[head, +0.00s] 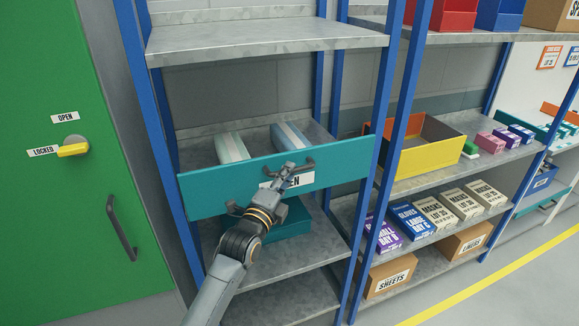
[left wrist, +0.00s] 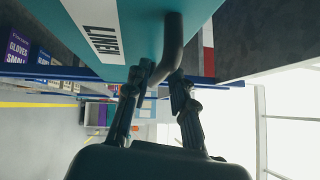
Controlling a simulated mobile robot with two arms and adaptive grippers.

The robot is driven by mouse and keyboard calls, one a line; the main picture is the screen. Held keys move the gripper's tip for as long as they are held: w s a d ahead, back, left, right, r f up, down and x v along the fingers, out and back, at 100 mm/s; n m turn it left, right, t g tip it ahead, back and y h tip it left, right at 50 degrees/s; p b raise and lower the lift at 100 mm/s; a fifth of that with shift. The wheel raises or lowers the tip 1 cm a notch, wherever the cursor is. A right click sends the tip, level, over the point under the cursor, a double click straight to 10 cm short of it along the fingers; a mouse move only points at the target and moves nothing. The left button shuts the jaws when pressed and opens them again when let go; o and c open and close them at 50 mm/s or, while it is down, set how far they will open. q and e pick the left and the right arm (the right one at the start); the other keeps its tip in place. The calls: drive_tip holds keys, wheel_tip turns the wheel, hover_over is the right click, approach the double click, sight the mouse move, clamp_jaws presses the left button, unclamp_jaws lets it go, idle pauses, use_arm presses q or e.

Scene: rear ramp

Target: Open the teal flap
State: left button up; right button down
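The teal flap (head: 215,187) spans the front of a middle shelf in the blue-posted rack, with a white label and a dark bar handle (head: 302,165) on its face. In the left wrist view the flap (left wrist: 137,32) is close, and its dark handle (left wrist: 173,38) runs down between my fingers. My left gripper (head: 281,174) is at the handle, partly covering the label; in the left wrist view its fingertips (left wrist: 161,76) lie close against both sides of the bar and look shut on it. My right gripper is not in view.
Two pale boxes (head: 232,148) (head: 289,136) lie on the shelf behind the flap. A teal bin (head: 290,222) sits below it. A green door (head: 60,220) with a yellow latch (head: 73,150) stands left. A yellow-fronted bin (head: 425,155) and boxed goods fill the right rack.

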use_arm(q)
drive_tip(key=shift+x, duration=1.05)
drive_tip(key=shift+c, duration=0.2)
clamp_jaws()
drive_tip(key=shift+f, duration=0.1)
